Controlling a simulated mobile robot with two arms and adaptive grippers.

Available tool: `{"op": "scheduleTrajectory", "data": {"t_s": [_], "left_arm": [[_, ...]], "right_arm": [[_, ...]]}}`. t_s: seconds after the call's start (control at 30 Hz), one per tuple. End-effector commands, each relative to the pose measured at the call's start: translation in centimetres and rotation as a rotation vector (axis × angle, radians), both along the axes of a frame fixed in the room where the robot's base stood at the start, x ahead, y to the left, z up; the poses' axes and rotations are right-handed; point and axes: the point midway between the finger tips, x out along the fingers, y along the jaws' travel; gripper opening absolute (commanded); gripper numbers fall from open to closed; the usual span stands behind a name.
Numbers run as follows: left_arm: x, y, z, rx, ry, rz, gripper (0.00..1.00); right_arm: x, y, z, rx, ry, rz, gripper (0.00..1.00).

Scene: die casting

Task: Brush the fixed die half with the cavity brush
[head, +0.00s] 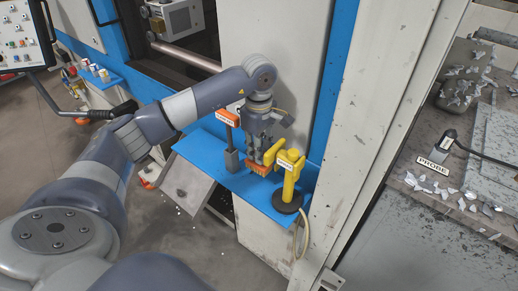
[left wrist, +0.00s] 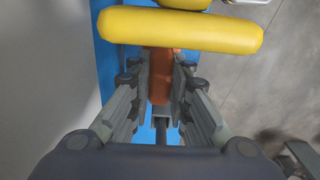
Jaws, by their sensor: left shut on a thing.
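My left gripper (head: 257,159) points down over the blue shelf (head: 243,186) at the machine's side. It is shut on an orange block that looks like the cavity brush (head: 259,170), low at the shelf. In the left wrist view the orange brush (left wrist: 160,75) shows between the two fingers, partly hidden by them. The label on it cannot be read. A metal block (head: 180,17) shows in the machine opening; I cannot tell whether it is the fixed die half. My right gripper is not in view.
A yellow tool (head: 291,172) with a dark round base and hose stands close right of the gripper. An orange-topped tool (head: 228,118) stands left of it. A pale door frame rises at right. A bench with metal scraps and a PROBE sign (head: 433,167) lies beyond.

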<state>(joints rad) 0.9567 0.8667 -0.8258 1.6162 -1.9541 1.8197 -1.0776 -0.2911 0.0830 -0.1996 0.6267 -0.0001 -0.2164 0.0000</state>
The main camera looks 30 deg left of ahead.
Motion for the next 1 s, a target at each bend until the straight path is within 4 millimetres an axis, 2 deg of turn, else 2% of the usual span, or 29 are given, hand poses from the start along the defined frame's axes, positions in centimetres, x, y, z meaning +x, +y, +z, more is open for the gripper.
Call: {"op": "scheduleTrajectory", "data": {"t_s": [0.03,0.4,0.7,1.0], "left_arm": [[0.0,0.0,-0.7,0.0,0.0,0.001,0.0],[0.0,0.1,-3.3,0.001,0.0,0.001,0.0],[0.0,0.0,-5.4,0.001,0.0,0.001,0.0],[0.0,0.0,-6.3,0.001,0.0,0.001,0.0]], "right_arm": [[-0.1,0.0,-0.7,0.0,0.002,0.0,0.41],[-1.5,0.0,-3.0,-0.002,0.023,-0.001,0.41],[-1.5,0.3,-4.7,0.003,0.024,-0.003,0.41],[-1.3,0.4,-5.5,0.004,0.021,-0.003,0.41]]}}
